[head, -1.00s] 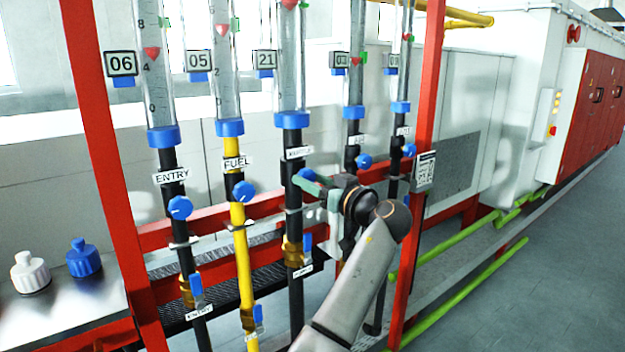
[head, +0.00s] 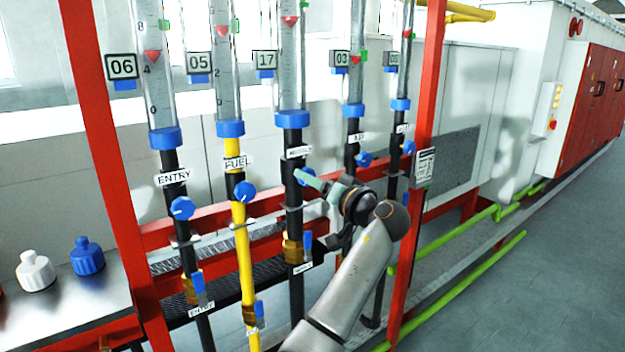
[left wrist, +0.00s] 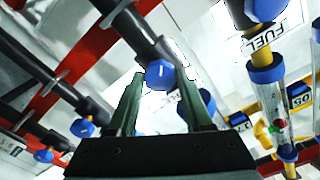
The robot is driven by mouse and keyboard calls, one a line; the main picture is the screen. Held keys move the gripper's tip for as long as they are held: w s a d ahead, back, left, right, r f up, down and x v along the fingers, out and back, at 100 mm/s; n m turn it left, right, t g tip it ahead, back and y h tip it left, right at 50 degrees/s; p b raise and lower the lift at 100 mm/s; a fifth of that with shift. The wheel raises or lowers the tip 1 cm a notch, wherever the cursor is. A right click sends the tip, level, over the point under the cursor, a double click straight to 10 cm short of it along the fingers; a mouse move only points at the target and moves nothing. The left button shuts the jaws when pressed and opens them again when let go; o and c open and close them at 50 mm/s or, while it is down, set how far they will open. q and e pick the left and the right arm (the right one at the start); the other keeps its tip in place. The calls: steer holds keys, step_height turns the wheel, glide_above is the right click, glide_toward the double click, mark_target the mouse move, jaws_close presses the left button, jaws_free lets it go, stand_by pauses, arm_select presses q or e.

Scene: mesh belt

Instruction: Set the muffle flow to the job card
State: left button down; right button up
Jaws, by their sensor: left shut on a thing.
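The middle flow tube (head: 290,60) has a red float near its top, and the counter beside it (head: 265,60) reads 17. Its label (head: 298,152) is on the black pipe below and is too blurred to read surely. My left gripper (head: 318,181) comes in from the right and is shut on the blue knob (head: 303,175) of that pipe. In the left wrist view the knob (left wrist: 160,75) sits between the green fingers. A printed white card (head: 424,167) hangs on the right red post; its text is too small to read. My right gripper is out of view.
The ENTRY knob (head: 182,208) and FUEL knob (head: 245,191) stand left, with counters 06 and 05. Two more tubes stand right, one with counter 03 (head: 341,59). Blue-handled valves (head: 308,243) sit below. White and blue bottles (head: 35,270) stand on the left bench.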

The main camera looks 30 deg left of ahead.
arm_select(q)
steer(key=shift+c, duration=1.5)
jaws_free()
steer(key=b+v, duration=0.2)
steer(key=v, duration=1)
steer(key=shift+d, duration=0.25)
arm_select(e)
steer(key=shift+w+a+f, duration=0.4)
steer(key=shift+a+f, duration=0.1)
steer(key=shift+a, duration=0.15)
arm_select(q)
steer(key=shift+s+f, duration=0.1)
steer(key=shift+s, duration=0.05)
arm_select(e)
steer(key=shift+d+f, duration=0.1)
